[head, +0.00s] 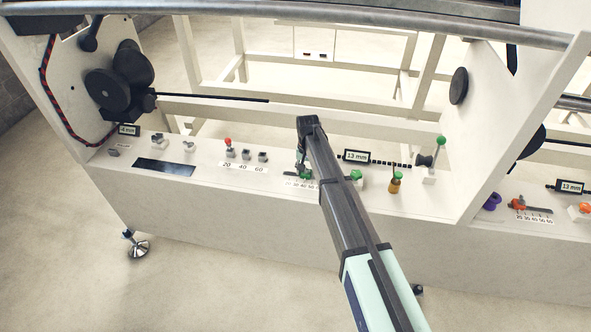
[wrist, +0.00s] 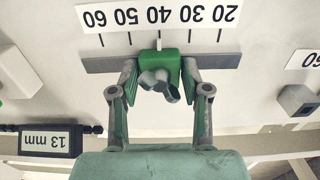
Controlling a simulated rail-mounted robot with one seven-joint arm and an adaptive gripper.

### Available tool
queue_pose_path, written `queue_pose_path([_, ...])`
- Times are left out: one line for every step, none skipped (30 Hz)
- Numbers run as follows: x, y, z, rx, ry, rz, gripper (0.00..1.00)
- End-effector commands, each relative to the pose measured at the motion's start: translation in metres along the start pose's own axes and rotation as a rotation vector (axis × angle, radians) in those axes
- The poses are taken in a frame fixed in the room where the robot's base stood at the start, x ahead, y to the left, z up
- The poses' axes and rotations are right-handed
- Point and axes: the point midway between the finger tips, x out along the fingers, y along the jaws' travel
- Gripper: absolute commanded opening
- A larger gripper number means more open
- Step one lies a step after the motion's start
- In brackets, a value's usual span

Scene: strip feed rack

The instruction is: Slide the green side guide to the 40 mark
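The green side guide (wrist: 170,68) is a green block with a grey clamp knob on a grey rail (wrist: 105,64). Its pointer lines up with the 40 tick on the white scale (wrist: 160,16) in the wrist view. My gripper (wrist: 159,66) is open, with one finger on each side of the guide. There is a clear gap at the left finger, and the right finger is close to the block; I cannot tell if it touches. In the head view the guide (head: 306,174) is partly hidden by my gripper (head: 302,158).
A 13 mm display (head: 357,156) and a green knob (head: 355,175) are right of the guide. A red-knobbed lever (head: 228,142) and small grey blocks stand to its left, above another scale (head: 243,166). An orange guide (head: 517,204) is farther right, beyond a white upright plate.

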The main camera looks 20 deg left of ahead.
Motion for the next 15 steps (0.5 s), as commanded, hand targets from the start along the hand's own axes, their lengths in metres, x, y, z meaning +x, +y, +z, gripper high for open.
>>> queue_pose_path([0.0001, -0.0001, 0.0, 0.0, 0.0, 0.0, 0.67])
queue_pose_path([0.0001, -0.0002, 0.0, 0.0, 0.0, 0.0, 0.67])
queue_pose_path([0.0, -0.0003, 0.0, 0.0, 0.0, 0.0, 0.67])
queue_pose_path([0.0, -0.0003, 0.0, 0.0, 0.0, 0.0, 0.67])
queue_pose_path([0.0, -0.0004, 0.0, 0.0, 0.0, 0.0, 0.67])
queue_pose_path([0.0, -0.0005, 0.0, 0.0, 0.0, 0.0, 0.67])
queue_pose_path([0.0, -0.0005, 0.0, 0.0, 0.0, 0.0, 0.67])
queue_pose_path([-0.0001, -0.0005, 0.0, 0.0, 0.0, 0.0, 0.67])
queue_pose_path([-0.0002, -0.0006, 0.0, -0.001, 0.0, -0.001, 0.67])
queue_pose_path([-0.0006, -0.0006, 0.0, -0.001, 0.0, -0.001, 0.67])
queue_pose_path([-0.0012, -0.0007, 0.0, -0.001, 0.0, -0.001, 0.67])
queue_pose_path([-0.0025, -0.0007, -0.0001, -0.001, 0.0, -0.001, 0.67])
queue_pose_path([-0.0038, -0.0007, -0.0001, -0.001, 0.0, -0.001, 0.67])
queue_pose_path([-0.0055, -0.0007, -0.0001, -0.001, 0.0, -0.001, 0.67])
queue_pose_path([-0.0082, -0.0007, 0.0, -0.001, 0.0, -0.001, 0.67])
